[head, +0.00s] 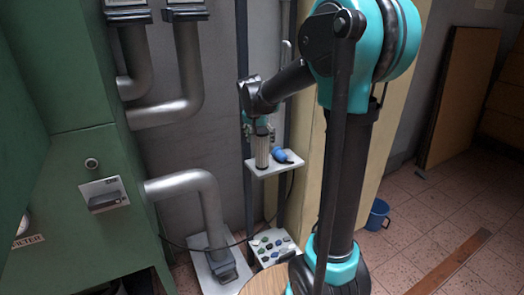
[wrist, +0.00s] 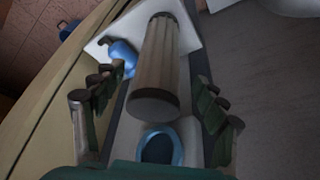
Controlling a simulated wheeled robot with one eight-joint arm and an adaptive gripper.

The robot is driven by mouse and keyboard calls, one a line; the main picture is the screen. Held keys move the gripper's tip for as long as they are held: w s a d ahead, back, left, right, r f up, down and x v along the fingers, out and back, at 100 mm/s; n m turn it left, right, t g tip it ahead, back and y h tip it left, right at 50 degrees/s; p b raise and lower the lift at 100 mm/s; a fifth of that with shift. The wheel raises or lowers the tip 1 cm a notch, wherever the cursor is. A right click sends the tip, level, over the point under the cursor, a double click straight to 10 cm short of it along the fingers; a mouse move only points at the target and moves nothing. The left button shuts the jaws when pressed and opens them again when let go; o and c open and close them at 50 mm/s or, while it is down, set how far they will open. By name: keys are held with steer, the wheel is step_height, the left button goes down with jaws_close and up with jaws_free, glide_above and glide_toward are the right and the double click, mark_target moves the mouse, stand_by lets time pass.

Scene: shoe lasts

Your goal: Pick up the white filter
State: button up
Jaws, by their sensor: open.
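The white filter (head: 262,152) is a pale, ribbed cylinder with darker end caps, standing upright on a small white shelf (head: 280,166). In the wrist view the filter (wrist: 158,70) lies between my open fingers, its near end cap facing the camera. My gripper (wrist: 155,108) has one finger on each side of the filter, with a visible gap to both. In the head view my gripper (head: 260,127) is just above and around the filter's top. Whether the fingertips reach past its top end is hard to tell.
A blue object (head: 287,156) stands on the shelf right beside the filter; it also shows in the wrist view (wrist: 122,56). A dark post (head: 243,90) and a grey wall are behind. A green cabinet (head: 80,190) with grey pipes is at left.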

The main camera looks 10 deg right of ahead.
steer(key=shift+x, duration=2.35)
steer(key=shift+s+d, duration=0.1)
steer(key=c, duration=1.5)
